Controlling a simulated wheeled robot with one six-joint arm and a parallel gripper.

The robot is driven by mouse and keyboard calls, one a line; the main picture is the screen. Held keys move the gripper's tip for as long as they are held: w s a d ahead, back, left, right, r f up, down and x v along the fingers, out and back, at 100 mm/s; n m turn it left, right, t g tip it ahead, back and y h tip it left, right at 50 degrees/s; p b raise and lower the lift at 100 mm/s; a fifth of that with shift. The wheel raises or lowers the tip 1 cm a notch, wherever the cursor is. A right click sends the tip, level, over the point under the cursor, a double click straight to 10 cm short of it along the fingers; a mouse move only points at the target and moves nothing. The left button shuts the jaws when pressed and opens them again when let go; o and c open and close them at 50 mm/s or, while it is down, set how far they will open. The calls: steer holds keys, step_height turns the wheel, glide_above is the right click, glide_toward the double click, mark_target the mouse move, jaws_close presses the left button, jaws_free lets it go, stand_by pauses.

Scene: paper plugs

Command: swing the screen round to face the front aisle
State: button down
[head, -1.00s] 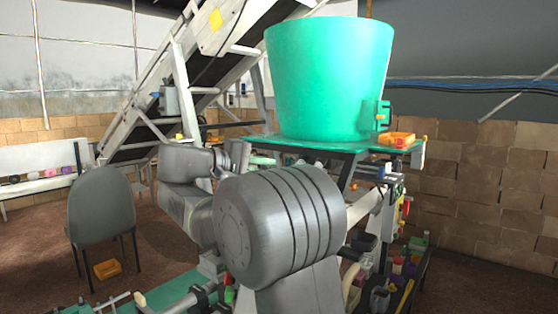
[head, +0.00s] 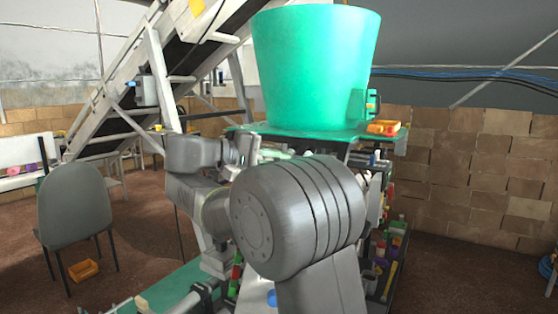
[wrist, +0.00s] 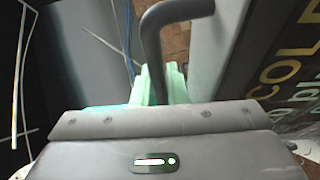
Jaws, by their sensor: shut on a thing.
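In the wrist view a dark panel with large pale letters (wrist: 290,75) stands at the right, seen at a steep slant; it looks like the screen. A bent grey handle (wrist: 178,12) comes from its grey side and runs down toward my gripper. My gripper (wrist: 160,84) has pale green fingers and is shut on the handle. My gripper's grey body hides the handle's lower end. In the head view my own arm covers the fingers, and I cannot make out the screen there.
A big green tub (head: 315,70) stands on a green platform beyond my arm. A conveyor (head: 165,70) slopes up behind. A grey chair (head: 75,207) and an orange bin (head: 83,270) stand at the left. Brown floor (head: 140,240) lies open between chair and arm.

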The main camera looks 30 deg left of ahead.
steer(key=shift+f, duration=0.25)
steer(key=c, duration=1.5)
jaws_free()
steer(key=shift+c, duration=0.2)
steer(key=shift+o, duration=0.4)
steer(key=shift+s+r, duration=0.1)
steer(key=shift+r, duration=0.05)
steer(key=p+v, duration=0.4)
steer(key=v, duration=0.8)
